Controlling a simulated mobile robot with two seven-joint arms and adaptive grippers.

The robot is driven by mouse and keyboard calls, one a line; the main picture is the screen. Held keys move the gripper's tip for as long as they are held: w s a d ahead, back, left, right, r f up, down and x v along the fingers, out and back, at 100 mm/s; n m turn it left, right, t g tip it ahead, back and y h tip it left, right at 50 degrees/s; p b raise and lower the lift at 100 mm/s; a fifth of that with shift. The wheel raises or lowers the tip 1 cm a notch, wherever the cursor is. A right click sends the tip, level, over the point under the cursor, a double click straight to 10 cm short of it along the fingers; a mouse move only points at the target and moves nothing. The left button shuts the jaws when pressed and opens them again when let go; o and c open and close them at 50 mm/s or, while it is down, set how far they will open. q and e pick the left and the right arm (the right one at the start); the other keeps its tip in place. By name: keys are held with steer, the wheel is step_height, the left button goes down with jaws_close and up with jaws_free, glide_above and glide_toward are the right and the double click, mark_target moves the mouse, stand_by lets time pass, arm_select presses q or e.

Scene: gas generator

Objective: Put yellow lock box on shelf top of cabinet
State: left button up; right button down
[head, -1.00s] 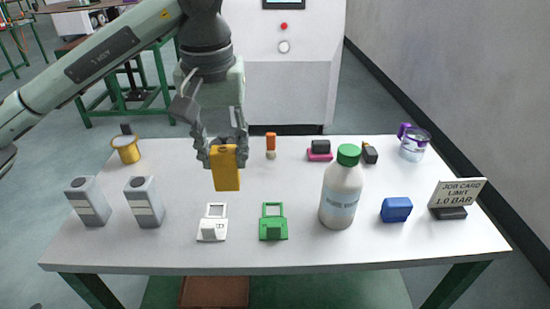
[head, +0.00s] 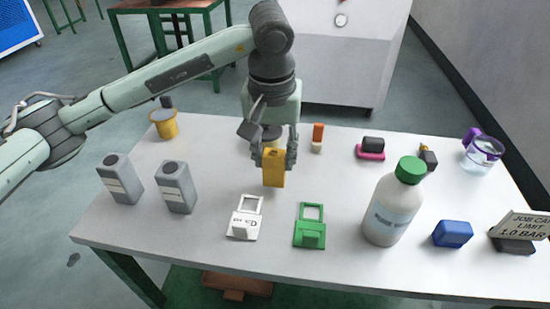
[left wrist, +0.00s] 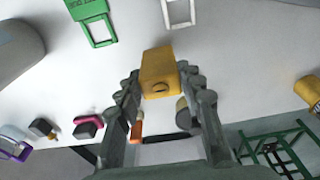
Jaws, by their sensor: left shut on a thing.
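The yellow lock box (head: 273,170) is held between the fingers of my left gripper (head: 274,155), above the white table. My right gripper is not in view.
The white table (head: 215,260) holds two grey boxes (head: 176,187), a white lock (head: 245,218), a green lock (head: 310,226), a white bottle (head: 392,205), a blue block (head: 453,233), a sign (head: 522,227) and a yellow cup (head: 164,124). A green-framed bench (head: 165,5) stands behind left.

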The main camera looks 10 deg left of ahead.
arm_select(q)
steer(key=shift+f, duration=0.75)
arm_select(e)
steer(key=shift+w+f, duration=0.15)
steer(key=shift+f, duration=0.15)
arm_select(q)
steer(key=shift+f, duration=0.15)
steer(key=o, duration=0.9)
steer(key=shift+o, duration=2)
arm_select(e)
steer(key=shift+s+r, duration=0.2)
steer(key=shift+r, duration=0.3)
